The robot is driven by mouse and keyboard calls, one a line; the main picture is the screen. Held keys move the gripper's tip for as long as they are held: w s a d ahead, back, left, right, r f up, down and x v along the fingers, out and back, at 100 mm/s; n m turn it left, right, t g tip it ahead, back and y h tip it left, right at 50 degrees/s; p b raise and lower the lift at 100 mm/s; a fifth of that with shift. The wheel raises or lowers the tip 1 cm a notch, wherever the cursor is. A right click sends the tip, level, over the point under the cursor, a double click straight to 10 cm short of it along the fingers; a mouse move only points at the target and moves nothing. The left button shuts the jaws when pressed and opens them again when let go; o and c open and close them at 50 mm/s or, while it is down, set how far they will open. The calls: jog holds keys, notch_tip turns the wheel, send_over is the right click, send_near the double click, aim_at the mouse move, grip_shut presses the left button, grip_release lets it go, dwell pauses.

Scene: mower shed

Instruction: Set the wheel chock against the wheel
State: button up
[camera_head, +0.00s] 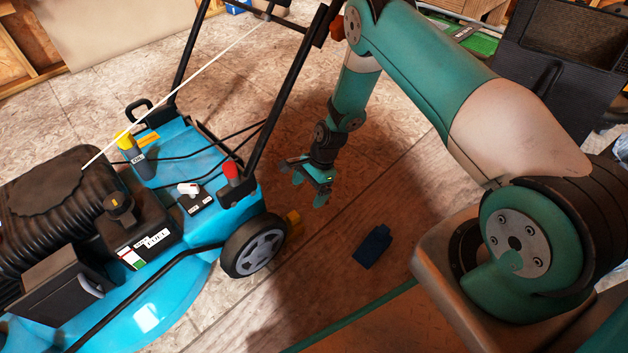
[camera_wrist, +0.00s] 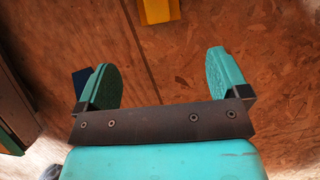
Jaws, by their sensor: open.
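The mower's rear wheel (camera_head: 256,246), black with a grey hub, stands on the floor in the head view. A blue block (camera_head: 373,246) lies apart on the floor to the right and shows partly behind a finger in the wrist view (camera_wrist: 82,81). I cannot tell for certain which block is the chock. My gripper (camera_head: 305,182) is open and empty above the floor; its fingers also show in the wrist view (camera_wrist: 165,82).
The blue mower (camera_head: 180,160) fills the left, with its black handle bars (camera_head: 290,85) rising near my arm. The wooden floor (camera_head: 320,270) between wheel and blue block is clear. Dark equipment (camera_head: 560,45) stands at the upper right.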

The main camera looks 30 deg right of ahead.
aim_at(300, 222)
jog(key=b+x, duration=0.5)
jog(key=x, duration=0.6)
jog(key=shift+f, duration=0.15)
jog(key=c, duration=1.1)
jog(key=shift+s, duration=0.75)
jog(key=o, duration=1.1)
jog(key=p+v, duration=0.9)
jog(key=v, duration=0.8)
jog(key=shift+r+p, duration=0.25)
jog(key=shift+p, duration=0.05)
